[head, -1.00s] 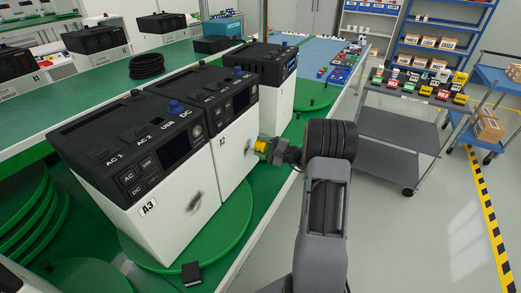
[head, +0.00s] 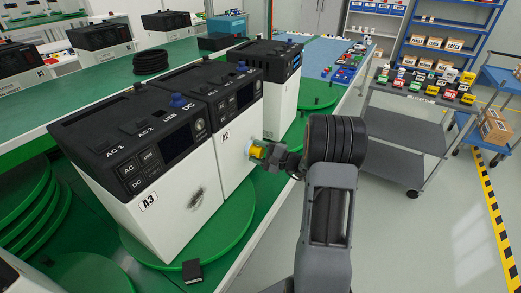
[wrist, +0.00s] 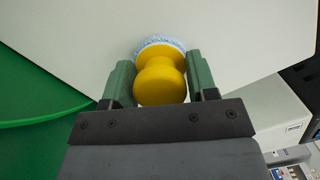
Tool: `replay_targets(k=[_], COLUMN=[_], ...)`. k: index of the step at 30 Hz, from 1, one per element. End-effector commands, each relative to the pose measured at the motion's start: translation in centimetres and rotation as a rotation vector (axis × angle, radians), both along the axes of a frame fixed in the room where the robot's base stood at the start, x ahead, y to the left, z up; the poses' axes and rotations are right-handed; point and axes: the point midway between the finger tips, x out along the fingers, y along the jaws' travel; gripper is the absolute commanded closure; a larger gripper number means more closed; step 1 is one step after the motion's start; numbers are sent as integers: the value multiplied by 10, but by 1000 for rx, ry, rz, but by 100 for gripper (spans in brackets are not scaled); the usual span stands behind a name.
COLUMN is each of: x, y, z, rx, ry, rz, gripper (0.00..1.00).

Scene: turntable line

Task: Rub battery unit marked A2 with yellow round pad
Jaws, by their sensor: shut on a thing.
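My gripper (head: 268,152) is shut on the yellow round pad (head: 256,151). In the wrist view the pad's yellow knob (wrist: 160,82) sits between my two fingers (wrist: 161,84), and its pale blue face (wrist: 158,44) is against or very close to a white wall (wrist: 240,40). In the head view that wall is the front of the battery unit marked A2 (head: 236,148), a white box with a black top. The pad is at the right part of this front. Any smudge under the pad is hidden.
The unit marked A3 (head: 165,215), with a dark smudge, stands left of A2 on the green turntable (head: 230,235). Another unit (head: 285,95) stands behind A2. A small black block (head: 192,271) lies near the front edge. A grey cart (head: 400,130) stands to the right.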

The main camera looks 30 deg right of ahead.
Motion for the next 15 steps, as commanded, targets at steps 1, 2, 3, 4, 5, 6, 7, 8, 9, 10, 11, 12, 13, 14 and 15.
replay_targets(k=[1,2,3,4,5,6,7,8,9,10,11,12,13,14,15], x=[-2,-3,-5,-6,-7,-8,-8,-9,-9,-9,-9,-8,-8,-7,-6], y=[4,5,7,9,10,11,11,12,12,13,13,13,13,13,13], z=[0,0,-1,-1,0,0,0,0,0,-1,-1,-1,-2,-2,-1], rx=[0,0,0,-1,-1,-1,-1,-1,-1,-1,-1,-1,-1,0,-2], ry=[-1,-1,0,0,0,-2,-2,-2,-2,-2,-2,-2,-2,-1,-1], rz=[2,2,1,1,1,1,1,1,1,1,1,1,1,1,0], gripper=[73,73,73,73,73,73,73,73,73,73,73,73,73,73,73])
